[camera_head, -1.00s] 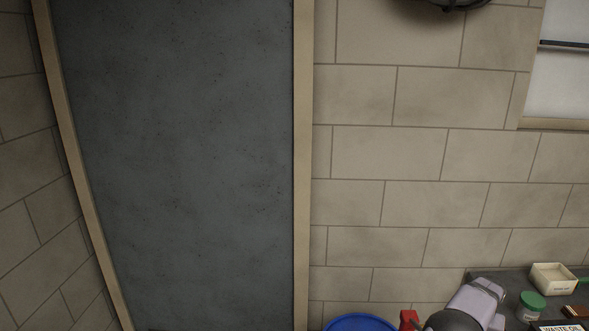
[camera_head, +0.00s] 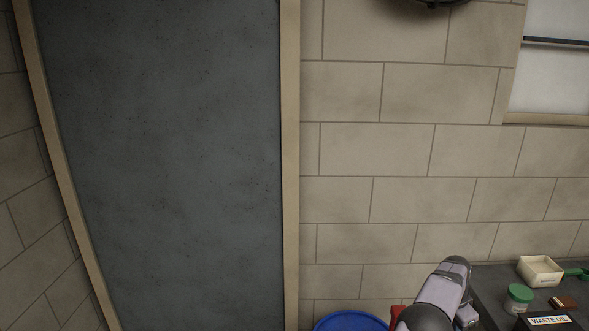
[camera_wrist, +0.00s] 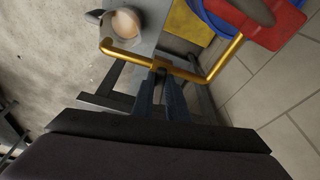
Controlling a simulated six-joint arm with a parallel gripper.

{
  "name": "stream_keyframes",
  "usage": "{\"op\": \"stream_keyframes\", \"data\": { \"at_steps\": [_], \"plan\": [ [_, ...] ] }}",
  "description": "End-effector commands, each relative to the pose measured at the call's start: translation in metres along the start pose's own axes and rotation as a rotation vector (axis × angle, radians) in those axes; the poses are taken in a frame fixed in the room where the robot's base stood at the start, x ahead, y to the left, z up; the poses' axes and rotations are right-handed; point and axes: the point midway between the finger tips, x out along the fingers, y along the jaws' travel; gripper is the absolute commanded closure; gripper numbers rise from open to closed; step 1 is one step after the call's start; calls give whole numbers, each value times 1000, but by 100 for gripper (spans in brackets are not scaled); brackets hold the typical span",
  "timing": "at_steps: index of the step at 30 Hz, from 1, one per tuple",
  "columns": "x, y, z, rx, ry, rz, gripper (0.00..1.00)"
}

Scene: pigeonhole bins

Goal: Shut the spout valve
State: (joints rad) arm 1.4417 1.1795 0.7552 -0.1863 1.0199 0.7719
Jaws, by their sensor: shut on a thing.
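In the wrist view a bent brass-coloured rod (camera_wrist: 190,73) crosses in front of me, with upturned ends at left and right. I take it for the spout valve's handle. My gripper (camera_wrist: 160,68) is shut on the middle of this rod. A red part (camera_wrist: 268,22) lies at the upper right, close to the rod's right end. The spout itself cannot be made out. In the head view the fingers and the rod are out of frame.
A blue round rim (camera_head: 350,321) shows at the bottom of the head view. A dark bench (camera_head: 487,282) at right holds a cream tray (camera_head: 540,270), a green-lidded jar (camera_head: 518,298), a brown brush-like block (camera_head: 563,303) and a "WASTE OIL" label (camera_head: 549,321). A block wall stands behind.

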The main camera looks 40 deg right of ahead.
Motion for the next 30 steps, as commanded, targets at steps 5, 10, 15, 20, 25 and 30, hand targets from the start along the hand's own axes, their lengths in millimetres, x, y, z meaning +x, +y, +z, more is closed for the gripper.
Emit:
{"op": "stream_keyframes", "data": {
  "at_steps": [5,10,15,20,25,30],
  "plan": [
    [1,-2,0,161,1,42,100],
    [0,-1,0,179,1,46,73],
    [0,-1,0,178,0,45,73],
    [-4,-1,-1,177,0,45,73],
    [-18,-1,-5,177,0,44,73],
    [-36,-1,-9,177,-1,45,73]
  ]
}}
